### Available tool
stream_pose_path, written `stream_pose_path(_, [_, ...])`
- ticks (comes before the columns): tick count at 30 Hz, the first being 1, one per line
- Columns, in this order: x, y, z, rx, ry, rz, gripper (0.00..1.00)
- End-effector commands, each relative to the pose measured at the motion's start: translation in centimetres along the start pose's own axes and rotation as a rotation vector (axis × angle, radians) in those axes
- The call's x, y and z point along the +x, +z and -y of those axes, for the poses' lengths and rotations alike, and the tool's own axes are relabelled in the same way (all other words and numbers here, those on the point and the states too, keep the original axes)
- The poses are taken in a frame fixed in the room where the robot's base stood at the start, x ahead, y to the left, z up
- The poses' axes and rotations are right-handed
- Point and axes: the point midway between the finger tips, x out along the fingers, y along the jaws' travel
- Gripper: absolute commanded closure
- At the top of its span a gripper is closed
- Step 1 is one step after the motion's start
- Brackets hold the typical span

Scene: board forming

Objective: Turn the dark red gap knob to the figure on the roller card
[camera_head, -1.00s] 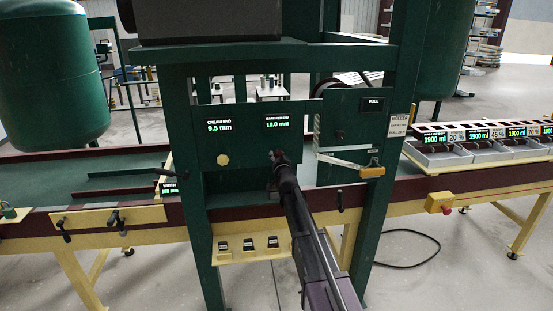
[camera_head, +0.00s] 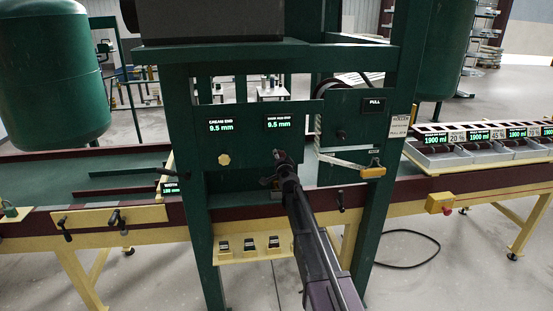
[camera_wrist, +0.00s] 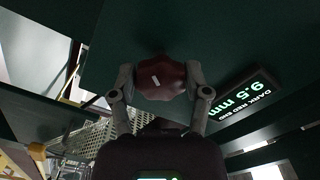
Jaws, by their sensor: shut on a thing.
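The dark red gap knob (camera_wrist: 160,78) sits on the green panel (camera_head: 242,150), and in the wrist view it is between the two fingers of my gripper (camera_wrist: 160,85). My gripper is shut on it, with a finger against each side. A pale mark on the knob's face is tilted. In the head view my gripper (camera_head: 282,158) covers the knob. The dark red end display (camera_head: 278,123) above reads 9.5 mm, and it also shows in the wrist view (camera_wrist: 250,92). The roller card (camera_head: 398,126) is on the right post, its figure too small to read.
The cream knob (camera_head: 224,160) is left of my gripper, under the cream end display (camera_head: 221,125) reading 9.5 mm. A yellow-ended lever (camera_head: 372,172) is to the right. Small switches (camera_head: 249,244) sit on a ledge below.

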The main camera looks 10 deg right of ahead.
Motion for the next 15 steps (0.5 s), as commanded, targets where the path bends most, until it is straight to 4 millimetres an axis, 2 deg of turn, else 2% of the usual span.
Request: stream_pose_path(15, [-0.2, -0.28, -0.2, 0.071, 0.002, -0.008, 0.86])
